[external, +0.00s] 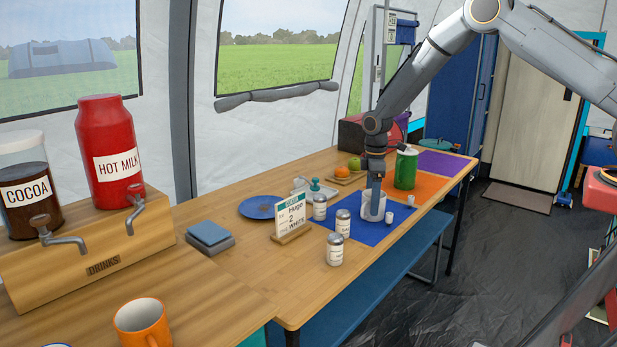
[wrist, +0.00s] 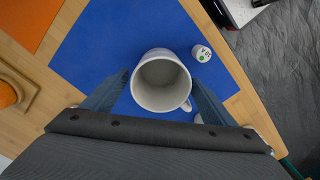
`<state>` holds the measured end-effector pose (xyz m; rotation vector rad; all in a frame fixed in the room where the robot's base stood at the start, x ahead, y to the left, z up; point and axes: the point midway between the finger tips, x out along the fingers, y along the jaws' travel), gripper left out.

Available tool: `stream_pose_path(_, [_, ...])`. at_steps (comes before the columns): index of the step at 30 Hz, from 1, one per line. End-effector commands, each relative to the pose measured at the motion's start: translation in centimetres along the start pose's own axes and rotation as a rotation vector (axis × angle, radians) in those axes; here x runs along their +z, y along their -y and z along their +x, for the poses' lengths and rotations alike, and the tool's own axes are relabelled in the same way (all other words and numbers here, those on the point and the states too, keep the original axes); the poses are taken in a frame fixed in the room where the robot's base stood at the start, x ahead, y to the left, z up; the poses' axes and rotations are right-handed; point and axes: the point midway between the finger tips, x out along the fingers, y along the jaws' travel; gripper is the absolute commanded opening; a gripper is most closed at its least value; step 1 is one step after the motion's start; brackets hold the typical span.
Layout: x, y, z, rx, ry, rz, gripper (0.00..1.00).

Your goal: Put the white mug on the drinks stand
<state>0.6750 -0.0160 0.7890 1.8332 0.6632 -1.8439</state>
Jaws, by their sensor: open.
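The white mug (external: 366,212) stands upright on the blue mat (external: 345,212) on the long wooden table. In the wrist view the mug (wrist: 160,104) is seen from above, empty, with its handle at the lower right. My gripper (external: 374,196) is low over the mug, partly hiding it. My open gripper (wrist: 161,80) has one finger on each side of the mug; I cannot tell whether they touch it. The wooden drinks stand (external: 85,268), marked DRINKS, is at the left with cocoa and hot milk dispensers on it.
Several shakers, including one (external: 335,250), stand beside the mat near a name card (external: 291,220). A green canister (external: 405,168) is behind the mug. A small white pot (wrist: 202,53) is close to the mug. An orange mug (external: 143,322) stands in front of the drinks stand.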

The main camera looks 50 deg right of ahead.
Motion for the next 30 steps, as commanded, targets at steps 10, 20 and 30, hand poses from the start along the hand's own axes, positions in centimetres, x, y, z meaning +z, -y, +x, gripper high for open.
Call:
stream_pose_path(10, [-0.1, -0.1, -6.4, 0.003, -0.003, 0.000, 0.79])
stream_pose_path(20, [0.0, 0.0, -10.8, 0.001, -0.001, 0.001, 0.79])
stream_pose_path(30, [5.9, 5.7, -13.4, 0.014, -0.010, 0.188, 0.79])
